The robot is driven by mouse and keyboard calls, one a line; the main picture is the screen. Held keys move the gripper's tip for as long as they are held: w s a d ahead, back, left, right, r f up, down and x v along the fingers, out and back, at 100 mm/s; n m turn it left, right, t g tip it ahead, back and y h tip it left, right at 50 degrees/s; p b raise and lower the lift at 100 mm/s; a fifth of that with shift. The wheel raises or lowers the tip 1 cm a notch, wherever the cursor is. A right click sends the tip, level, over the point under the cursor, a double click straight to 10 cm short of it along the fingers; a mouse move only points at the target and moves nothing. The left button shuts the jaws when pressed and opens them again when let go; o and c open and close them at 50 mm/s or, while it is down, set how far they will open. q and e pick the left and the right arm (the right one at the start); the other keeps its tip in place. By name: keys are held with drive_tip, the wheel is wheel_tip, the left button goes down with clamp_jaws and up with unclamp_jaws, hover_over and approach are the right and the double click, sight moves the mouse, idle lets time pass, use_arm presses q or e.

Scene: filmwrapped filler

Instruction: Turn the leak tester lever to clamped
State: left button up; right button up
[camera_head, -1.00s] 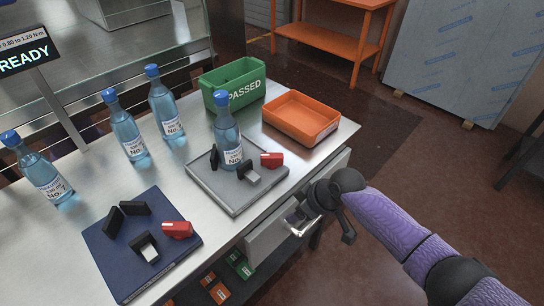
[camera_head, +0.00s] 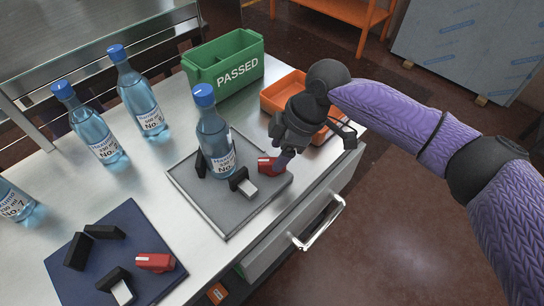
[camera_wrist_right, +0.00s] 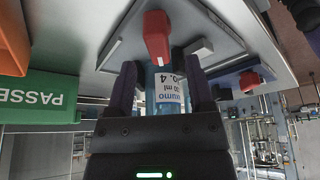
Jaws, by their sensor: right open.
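The grey leak tester plate (camera_head: 228,222) lies on the bench with a blue-capped bottle (camera_head: 213,140) upright on it, between black blocks. Its red lever (camera_head: 268,166) is at the plate's right side. My right gripper (camera_head: 281,158) is just above and beside the red lever, partly hiding it. In the right wrist view the picture is upside down, and the red lever (camera_wrist_right: 157,36) shows beyond and between the two spread fingers (camera_wrist_right: 160,92), with the bottle (camera_wrist_right: 168,90) behind. The gripper is open and holds nothing. My left gripper does not show.
A blue plate (camera_head: 80,255) with black blocks and another red lever (camera_head: 155,262) lies at front left. Several bottles stand on the left. A green PASSED bin (camera_head: 225,65) and an orange tray (camera_head: 275,97) stand behind. A drawer handle (camera_head: 318,224) juts from the bench front.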

sight(272, 160)
drive_tip(key=x, duration=0.4)
drive_tip(key=shift+b, duration=0.35)
drive_tip(key=shift+r, duration=0.1)
clamp_jaws()
